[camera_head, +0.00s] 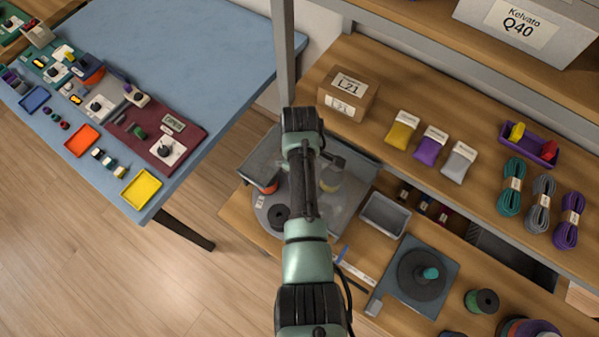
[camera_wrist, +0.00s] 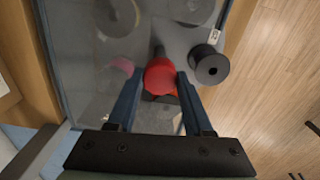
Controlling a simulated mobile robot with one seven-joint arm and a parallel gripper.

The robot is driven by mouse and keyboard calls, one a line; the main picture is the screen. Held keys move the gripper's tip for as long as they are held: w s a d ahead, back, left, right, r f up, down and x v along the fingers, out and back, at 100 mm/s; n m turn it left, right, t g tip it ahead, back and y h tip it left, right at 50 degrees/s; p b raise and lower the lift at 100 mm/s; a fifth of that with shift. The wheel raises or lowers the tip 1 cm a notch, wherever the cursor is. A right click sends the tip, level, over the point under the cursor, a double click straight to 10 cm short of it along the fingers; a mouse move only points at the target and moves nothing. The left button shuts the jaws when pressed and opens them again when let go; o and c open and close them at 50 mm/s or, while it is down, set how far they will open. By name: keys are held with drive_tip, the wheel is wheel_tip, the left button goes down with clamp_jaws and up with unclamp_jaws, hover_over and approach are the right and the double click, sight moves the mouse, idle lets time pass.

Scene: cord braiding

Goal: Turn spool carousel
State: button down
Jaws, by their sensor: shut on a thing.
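The spool carousel (camera_head: 345,205) is a grey round platform on the lower shelf, partly hidden behind my arm in the head view. A black spool (camera_head: 280,216) stands near its front; a dark spool also shows in the wrist view (camera_wrist: 209,65), right of my gripper. A yellowish spool (camera_head: 330,179) shows partly beside my arm. In the wrist view, a red round knob (camera_wrist: 160,78) sits between the two blue fingers of my gripper (camera_wrist: 159,74). The fingers are shut on it. My fingertips are not clearly visible in the head view.
A grey tray (camera_head: 385,214) and a square base with a dark disc (camera_head: 422,272) stand right of the carousel. The upper shelf holds a cardboard box (camera_head: 347,95) and several pouches. A blue table (camera_head: 190,40) with kits stands left. Bare floor lies between.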

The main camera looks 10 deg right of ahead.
drive_tip(key=shift+w+r, duration=0.1)
drive_tip(key=shift+c, duration=1.5)
unclamp_jaws()
wheel_tip(320, 180, up, 13)
drive_tip(key=b, duration=0.1)
drive_tip(key=shift+b, duration=0.35)
